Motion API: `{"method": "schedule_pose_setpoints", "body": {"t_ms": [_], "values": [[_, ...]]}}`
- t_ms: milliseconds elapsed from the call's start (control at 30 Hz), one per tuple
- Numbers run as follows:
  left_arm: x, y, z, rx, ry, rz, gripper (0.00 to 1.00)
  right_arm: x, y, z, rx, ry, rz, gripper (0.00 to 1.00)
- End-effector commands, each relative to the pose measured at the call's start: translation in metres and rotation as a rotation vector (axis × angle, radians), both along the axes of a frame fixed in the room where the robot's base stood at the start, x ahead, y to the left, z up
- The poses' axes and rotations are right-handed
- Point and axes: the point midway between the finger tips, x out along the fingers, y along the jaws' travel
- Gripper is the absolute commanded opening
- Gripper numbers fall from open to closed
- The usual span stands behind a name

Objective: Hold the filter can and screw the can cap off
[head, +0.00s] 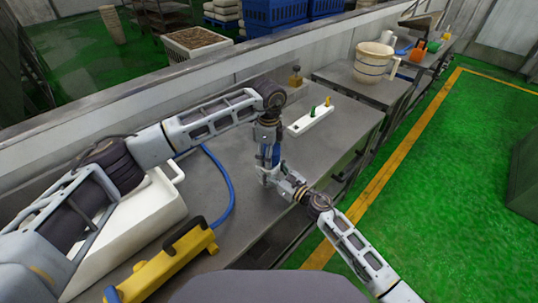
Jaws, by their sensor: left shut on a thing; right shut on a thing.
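A small blue filter can (275,155) shows between my two grippers, above the grey metal table. My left gripper (267,138) comes down from above and is shut at the upper end of the can. My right gripper (270,177) reaches in from the lower right and is shut low on the can. The grippers hide most of the can. The can cap is not clearly visible; I cannot tell whether it is apart from the can.
The grey table (335,140) holds a white block (310,118) with green and yellow pieces. A yellow device (165,265) with a blue hose (228,190) and a white bin (135,232) lie at the left. A cream bucket (373,64) stands beyond.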

Motion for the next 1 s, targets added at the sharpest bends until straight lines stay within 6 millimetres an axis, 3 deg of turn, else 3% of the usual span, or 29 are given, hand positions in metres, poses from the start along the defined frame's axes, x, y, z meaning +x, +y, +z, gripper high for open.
{"method": "schedule_pose_setpoints", "body": {"t_ms": [1000], "values": [[0.000, 0.000, 0.013, 0.000, -0.001, 0.000, 0.39, 0.000, 0.000, 0.000, 0.000, 0.000, -0.001, 0.00]]}}
